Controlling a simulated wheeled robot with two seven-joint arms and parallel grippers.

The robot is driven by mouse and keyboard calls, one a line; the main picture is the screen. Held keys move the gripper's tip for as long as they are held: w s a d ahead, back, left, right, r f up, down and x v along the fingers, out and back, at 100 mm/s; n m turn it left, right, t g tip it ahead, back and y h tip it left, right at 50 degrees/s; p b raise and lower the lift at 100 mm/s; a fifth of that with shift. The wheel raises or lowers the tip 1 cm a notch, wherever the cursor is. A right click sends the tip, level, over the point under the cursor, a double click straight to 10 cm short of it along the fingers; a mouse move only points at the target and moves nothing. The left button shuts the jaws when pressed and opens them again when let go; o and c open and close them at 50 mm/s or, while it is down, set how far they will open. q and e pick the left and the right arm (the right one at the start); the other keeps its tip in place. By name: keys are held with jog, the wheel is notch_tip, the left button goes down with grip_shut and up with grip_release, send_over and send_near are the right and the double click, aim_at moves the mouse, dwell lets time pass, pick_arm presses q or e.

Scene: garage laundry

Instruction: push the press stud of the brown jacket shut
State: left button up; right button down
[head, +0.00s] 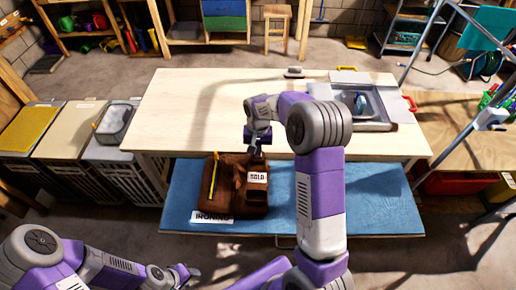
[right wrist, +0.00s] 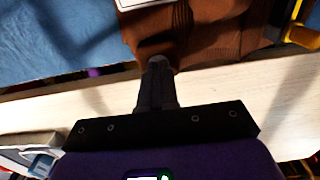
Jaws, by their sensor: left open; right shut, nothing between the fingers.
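The brown jacket (head: 226,188) lies folded on the blue board in the head view; it also fills the upper middle of the right wrist view (right wrist: 215,30). A white HOLD label (head: 257,177) lies on its right part. My right gripper (head: 258,151) is shut and empty at the jacket's far edge. In the right wrist view its closed fingers (right wrist: 158,68) reach the jacket's brown edge; I cannot tell whether they touch. The press stud cannot be made out, and the fingers may hide it. My left gripper (head: 187,273) is open and empty at the bottom, apart from the jacket.
The blue board (head: 375,200) sits below the pale wooden table (head: 190,100). A yellow strip (head: 213,178) lies on the jacket's left side. An IRONING label (head: 212,217) is at the board's front. The board's right side is clear.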

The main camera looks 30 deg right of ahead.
jog(key=shift+s+f, duration=0.25)
jog(key=shift+f, duration=0.15)
jog(key=r+p, duration=0.1)
jog(key=r, duration=0.1)
jog(key=r+p, duration=0.2)
jog(key=shift+w+r, duration=0.2)
jog(key=shift+r, duration=0.1)
notch_tip(320, 180, up, 10)
jog(key=p, duration=0.1)
jog(key=shift+p, duration=0.3)
